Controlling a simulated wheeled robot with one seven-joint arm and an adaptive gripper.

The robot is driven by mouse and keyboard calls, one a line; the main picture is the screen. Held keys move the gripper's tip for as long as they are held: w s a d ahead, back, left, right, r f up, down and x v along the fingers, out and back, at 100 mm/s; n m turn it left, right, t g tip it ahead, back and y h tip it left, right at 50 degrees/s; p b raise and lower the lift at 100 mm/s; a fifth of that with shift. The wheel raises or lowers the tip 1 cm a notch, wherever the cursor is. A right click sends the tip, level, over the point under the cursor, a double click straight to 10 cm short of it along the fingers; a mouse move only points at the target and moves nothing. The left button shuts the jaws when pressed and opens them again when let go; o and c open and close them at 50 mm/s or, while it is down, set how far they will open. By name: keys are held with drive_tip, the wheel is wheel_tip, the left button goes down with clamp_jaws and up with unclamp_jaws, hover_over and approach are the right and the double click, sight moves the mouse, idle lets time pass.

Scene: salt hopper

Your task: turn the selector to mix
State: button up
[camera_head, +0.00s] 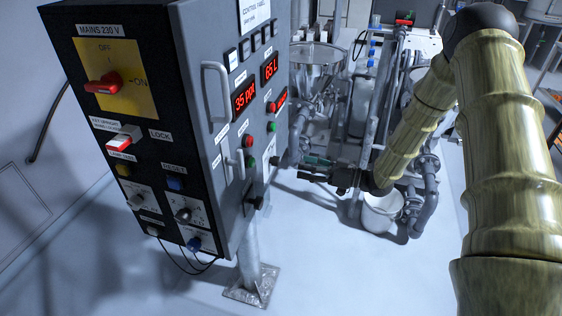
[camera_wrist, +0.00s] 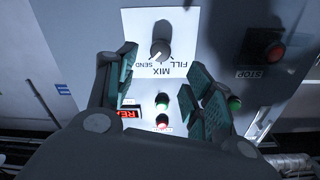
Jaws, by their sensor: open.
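The selector knob (camera_wrist: 161,50) shows in the wrist view on a white plate marked SEND, MIX and FILL. Its white pointer faces down and left, toward the SEND label; the lettering appears inverted. My gripper (camera_wrist: 160,88) is open, with its green finger pads apart in front of the plate. Nothing is between the pads, and the knob appears above the gap, apart from them. In the head view my gripper (camera_head: 316,170) is small and dark, to the right of the control cabinet (camera_head: 219,145). I cannot clearly make out the selector there.
A red STOP button (camera_wrist: 274,53) is right of the selector. A red display (camera_wrist: 127,113) and lamps (camera_wrist: 163,118) lie below it. The head view shows a mains switch (camera_head: 103,84), a metal hopper (camera_head: 317,57) and a white bucket (camera_head: 381,212). Floor at front is clear.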

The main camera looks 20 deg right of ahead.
sight(279, 162)
drive_tip(key=p+x, duration=0.2)
drive_tip(key=x, duration=0.7)
drive_tip(key=shift+p, duration=0.3)
drive_tip(key=c, duration=1)
drive_tip(key=shift+f+n+b, duration=0.15)
drive_tip(key=shift+n+b, duration=0.25)
drive_tip(key=shift+b, duration=0.15)
drive_tip(key=n+b, duration=0.2)
drive_tip(key=b, duration=0.1)
drive_tip(key=shift+a+f+n, duration=0.1)
drive_tip(key=shift+n, duration=0.3)
drive_tip(key=n+b, duration=0.4)
drive_tip(key=shift+b, duration=0.4)
drive_tip(key=shift+n+b, duration=0.4)
drive_tip(key=shift+n, duration=0.2)
drive_tip(key=shift+r, duration=0.25)
